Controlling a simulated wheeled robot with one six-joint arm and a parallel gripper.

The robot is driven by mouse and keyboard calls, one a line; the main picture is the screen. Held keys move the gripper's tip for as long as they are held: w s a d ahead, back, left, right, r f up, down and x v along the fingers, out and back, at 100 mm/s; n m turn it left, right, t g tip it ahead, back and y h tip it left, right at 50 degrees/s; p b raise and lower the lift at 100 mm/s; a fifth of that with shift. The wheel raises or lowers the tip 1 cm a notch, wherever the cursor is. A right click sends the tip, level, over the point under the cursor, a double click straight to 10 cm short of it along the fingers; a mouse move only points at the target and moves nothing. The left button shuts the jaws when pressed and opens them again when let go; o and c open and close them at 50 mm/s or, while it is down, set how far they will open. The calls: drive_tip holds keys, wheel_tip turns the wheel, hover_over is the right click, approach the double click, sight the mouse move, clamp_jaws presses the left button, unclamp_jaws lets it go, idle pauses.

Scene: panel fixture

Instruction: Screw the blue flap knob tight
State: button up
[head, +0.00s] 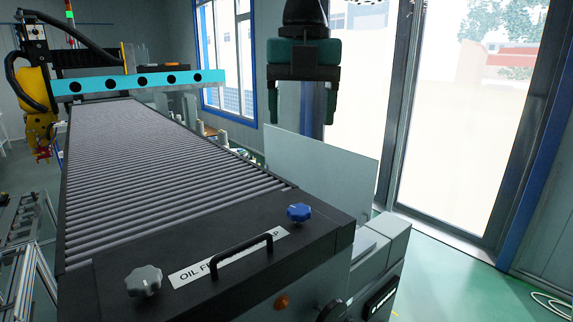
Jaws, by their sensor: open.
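The blue flap knob (299,212) sits at the right end of the dark flap (215,254) at the near end of the roller conveyor. How far it is screwed in cannot be told. My gripper (302,108) hangs above and beyond the knob, pointing down. Its two fingers are apart with nothing between them. The gripper does not touch the knob.
A grey knob (144,281) sits at the flap's left end. A black handle (242,255) stands over a white label between the knobs. A grey upright panel (322,170) stands behind the blue knob.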

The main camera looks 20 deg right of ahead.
sight(299, 209)
drive_tip(key=shift+n, duration=0.5)
drive_tip(key=f+b, duration=0.5)
drive_tip(key=b, duration=0.1)
drive_tip(key=f+b, duration=0.5)
drive_tip(key=f, duration=0.1)
drive_tip(key=w+f+b, duration=0.1)
drive_tip(key=f+b, duration=0.4)
drive_tip(key=b, duration=0.1)
drive_tip(key=shift+d+f+b, duration=0.2)
drive_tip(key=shift+b, duration=0.1)
drive_tip(key=shift+r, duration=0.1)
drive_tip(key=shift+c, duration=0.2)
drive_tip(key=c, duration=0.9)
